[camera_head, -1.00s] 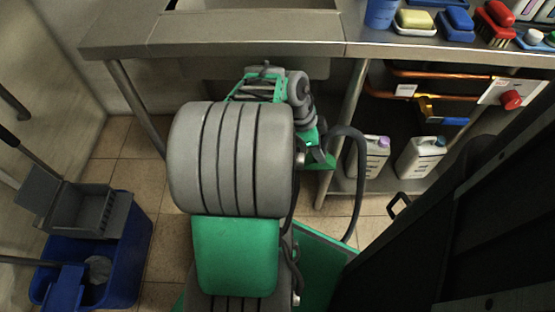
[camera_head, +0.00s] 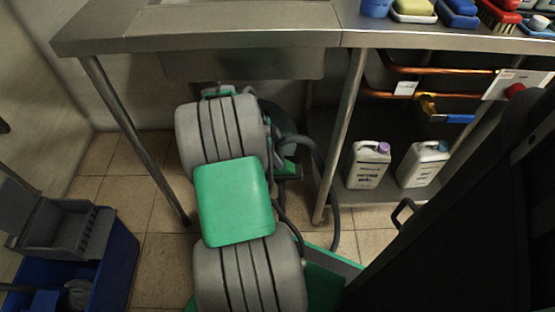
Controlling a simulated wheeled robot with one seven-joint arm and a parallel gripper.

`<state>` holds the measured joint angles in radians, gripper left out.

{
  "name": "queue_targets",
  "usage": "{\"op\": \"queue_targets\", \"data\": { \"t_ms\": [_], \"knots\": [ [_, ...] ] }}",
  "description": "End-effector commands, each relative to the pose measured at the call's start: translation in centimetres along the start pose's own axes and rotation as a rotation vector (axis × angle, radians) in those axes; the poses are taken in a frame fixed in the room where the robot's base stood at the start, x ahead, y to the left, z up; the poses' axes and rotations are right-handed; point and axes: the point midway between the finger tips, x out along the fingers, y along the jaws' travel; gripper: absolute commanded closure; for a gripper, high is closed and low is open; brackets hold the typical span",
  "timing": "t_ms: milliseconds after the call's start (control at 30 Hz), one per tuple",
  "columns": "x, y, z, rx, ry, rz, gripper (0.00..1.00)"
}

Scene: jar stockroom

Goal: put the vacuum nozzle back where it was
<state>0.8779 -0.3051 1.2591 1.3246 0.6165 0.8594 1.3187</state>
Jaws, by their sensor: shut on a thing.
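I cannot make out the vacuum nozzle; no part of it shows clearly. My gripper and whatever it holds are hidden behind the thick grey and green links of my own arm, which reaches forward under the steel sink counter (camera_head: 200,38). A dark hose (camera_head: 322,170) bends down beside my arm, close to the counter's front leg; I cannot tell what its ends join. A dark rounded shape (camera_head: 279,116) shows partly behind my arm, too covered to name.
A blue mop bucket (camera_head: 118,262) with a grey wringer (camera_head: 62,228) stands at lower left. Two white jugs (camera_head: 368,168) (camera_head: 423,165) stand on the lower shelf, right of the leg (camera_head: 344,130). Copper pipes (camera_head: 430,71) run above them. Tiled floor (camera_head: 148,200) is clear left of my arm.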

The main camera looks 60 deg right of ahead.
Motion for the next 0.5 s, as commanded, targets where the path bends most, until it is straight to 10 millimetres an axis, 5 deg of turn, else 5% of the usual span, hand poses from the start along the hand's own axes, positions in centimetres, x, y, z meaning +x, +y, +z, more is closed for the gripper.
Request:
{"op": "queue_targets", "data": {
  "t_ms": [267, 300, 500],
  "knots": [
    [0.24, -0.02, 0.09, -0.001, 0.000, -0.001, 1.00],
    [0.09, -0.01, 0.03, -0.001, 0.000, -0.001, 0.65],
    [0.07, -0.01, 0.02, -0.001, 0.000, -0.001, 0.49]
  ]
}}
